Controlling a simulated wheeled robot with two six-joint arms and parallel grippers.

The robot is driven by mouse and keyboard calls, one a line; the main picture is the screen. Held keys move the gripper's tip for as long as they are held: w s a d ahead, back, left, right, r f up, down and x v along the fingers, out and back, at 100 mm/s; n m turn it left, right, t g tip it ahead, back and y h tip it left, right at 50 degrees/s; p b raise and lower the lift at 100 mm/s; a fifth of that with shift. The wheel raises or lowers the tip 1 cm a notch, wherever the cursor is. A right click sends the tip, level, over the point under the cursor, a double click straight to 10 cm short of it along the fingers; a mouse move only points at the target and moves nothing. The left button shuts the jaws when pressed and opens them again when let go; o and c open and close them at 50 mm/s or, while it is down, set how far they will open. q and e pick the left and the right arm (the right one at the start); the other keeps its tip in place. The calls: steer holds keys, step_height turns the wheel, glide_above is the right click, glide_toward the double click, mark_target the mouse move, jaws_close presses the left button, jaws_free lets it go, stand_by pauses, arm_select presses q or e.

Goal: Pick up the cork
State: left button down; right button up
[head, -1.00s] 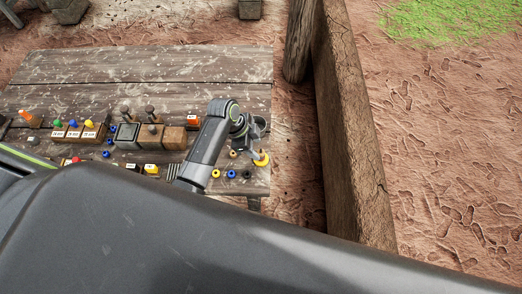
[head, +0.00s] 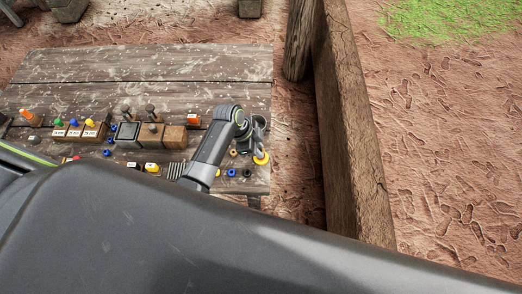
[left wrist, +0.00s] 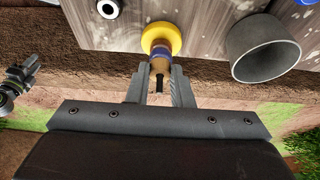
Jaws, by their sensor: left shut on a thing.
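The cork (left wrist: 160,50) is a small tan cylinder with a bluish-purple band, in the left wrist view. A yellow disc or ring (left wrist: 161,34) is at its far end. I cannot tell whether the cork is in the ring or on it. My left gripper (left wrist: 160,70) is shut on the cork, with a grey finger on each side. In the head view my left gripper (head: 258,142) is over the table's right edge beside the yellow ring (head: 261,158), and it hides the cork. A mechanical part at the left wrist view's left edge may be my right gripper; its jaws are unclear.
Small rings, one of them blue (head: 232,172), lie near the gripper on the wooden table (head: 190,68). A grey cup (left wrist: 263,48) is close on the right in the wrist view. Wooden blocks (head: 150,135) stand to the left. A wooden beam (head: 350,130) runs beyond the table's right edge.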

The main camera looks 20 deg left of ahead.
arm_select(q)
steer(key=shift+r, duration=0.1)
steer(key=shift+r, duration=0.3)
step_height(320, 180, up, 9)
steer(key=b, duration=0.1)
stand_by(0.3)
steer(key=shift+r, duration=0.1)
steer(key=c, duration=2)
jaws_free()
steer(key=shift+c, duration=0.4)
steer(key=shift+r+p, duration=0.25)
steer(key=shift+p, duration=0.3)
